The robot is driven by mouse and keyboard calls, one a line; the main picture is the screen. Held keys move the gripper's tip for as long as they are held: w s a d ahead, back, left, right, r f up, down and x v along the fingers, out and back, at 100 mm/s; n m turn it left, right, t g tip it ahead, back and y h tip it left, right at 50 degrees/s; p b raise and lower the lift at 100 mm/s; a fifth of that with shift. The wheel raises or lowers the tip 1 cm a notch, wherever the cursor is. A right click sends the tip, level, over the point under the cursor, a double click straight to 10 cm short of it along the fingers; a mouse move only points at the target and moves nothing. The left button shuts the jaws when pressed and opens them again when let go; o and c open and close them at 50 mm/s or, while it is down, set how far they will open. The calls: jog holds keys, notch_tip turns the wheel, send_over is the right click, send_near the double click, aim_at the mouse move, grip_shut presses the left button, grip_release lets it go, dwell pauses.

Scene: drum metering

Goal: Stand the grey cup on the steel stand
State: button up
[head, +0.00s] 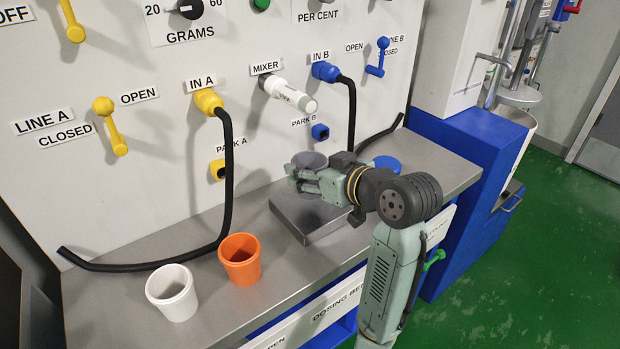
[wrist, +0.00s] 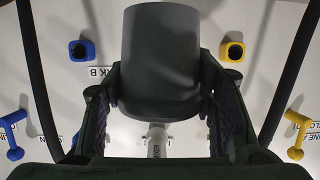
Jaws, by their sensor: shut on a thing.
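My gripper (head: 308,180) is shut on the grey cup (head: 309,160), whose dark rim shows above the fingers in the head view. The cup looks upright. It also shows between my two fingers in the wrist view (wrist: 162,55). The steel stand (head: 305,222) is a low flat block on the bench, under and in front of the gripper. The cup's lower part is hidden behind my fingers, so I cannot tell whether its base touches the stand.
A white cup (head: 173,295) and an orange cup (head: 240,262) stand on the steel bench (head: 130,262) at left. A blue round thing (head: 386,163) lies behind my wrist. The white mixer nozzle (head: 290,95) juts from the panel above the cup. Black hoses hang on both sides.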

jog(key=shift+w+f+p, duration=0.15)
jog(key=shift+f, duration=0.75)
jog(key=shift+w+f+p, duration=0.15)
jog(key=shift+f, duration=0.75)
jog(key=shift+f, duration=0.25)
jog(key=o, duration=1.2)
jog(key=shift+c, duration=0.2)
jog(key=shift+r, duration=0.25)
jog(key=shift+s+d+r, duration=0.1)
jog(key=shift+s+d, duration=0.05)
jog(key=shift+s, duration=0.05)
jog(key=b+v, duration=0.1)
jog(key=v, duration=1)
jog(key=shift+s, duration=0.2)
jog(key=shift+r, duration=0.1)
